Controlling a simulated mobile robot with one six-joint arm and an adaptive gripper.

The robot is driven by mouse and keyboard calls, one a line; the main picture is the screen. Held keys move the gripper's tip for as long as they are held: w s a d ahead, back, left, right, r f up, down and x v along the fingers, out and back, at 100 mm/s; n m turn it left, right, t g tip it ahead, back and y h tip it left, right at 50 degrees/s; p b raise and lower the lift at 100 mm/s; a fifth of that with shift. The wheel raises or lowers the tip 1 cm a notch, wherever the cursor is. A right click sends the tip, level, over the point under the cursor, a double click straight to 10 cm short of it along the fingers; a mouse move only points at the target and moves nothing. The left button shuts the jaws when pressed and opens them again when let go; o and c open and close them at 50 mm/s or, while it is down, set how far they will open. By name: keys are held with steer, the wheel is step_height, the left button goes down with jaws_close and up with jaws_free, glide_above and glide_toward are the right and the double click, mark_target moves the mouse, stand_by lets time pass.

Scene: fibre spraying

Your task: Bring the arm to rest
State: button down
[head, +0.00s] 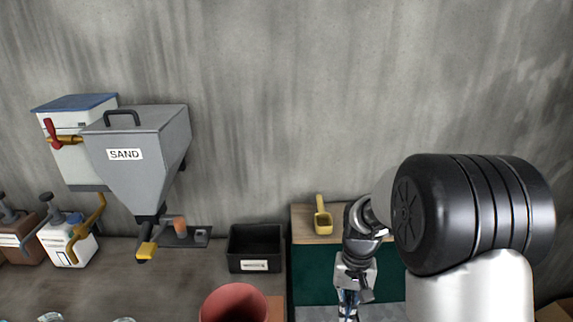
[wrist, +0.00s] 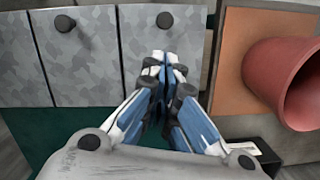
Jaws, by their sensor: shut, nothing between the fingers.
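My gripper (wrist: 163,62) is shut and empty in the wrist view, its blue-and-white fingers together. It points down in front of grey panels (wrist: 88,55) with dark round knobs. In the head view my gripper (head: 348,312) shows at the bottom edge, its fingertips cut off by the frame. My arm comes in from the right, bent at a large black joint. The gripper is to the right of a red pot (head: 234,303) and apart from it. The pot also shows at the right of the wrist view (wrist: 286,80).
A yellow scoop (head: 322,217) lies on a wooden top (head: 302,222) behind my gripper. A black bin (head: 254,248) stands left of it. A grey SAND hopper (head: 140,150), a white tank (head: 75,140) and pump bottles (head: 68,240) are at left.

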steer(key=s+r+n+t+b, duration=0.1)
steer(key=s+r+t+b, duration=0.2)
steer(key=s+r, duration=0.85)
steer(key=s+a+r+n+t+b, duration=0.1)
steer(key=s+r+t, duration=0.2)
steer(key=s, duration=0.6)
steer(key=shift+n+h+b, duration=0.3)
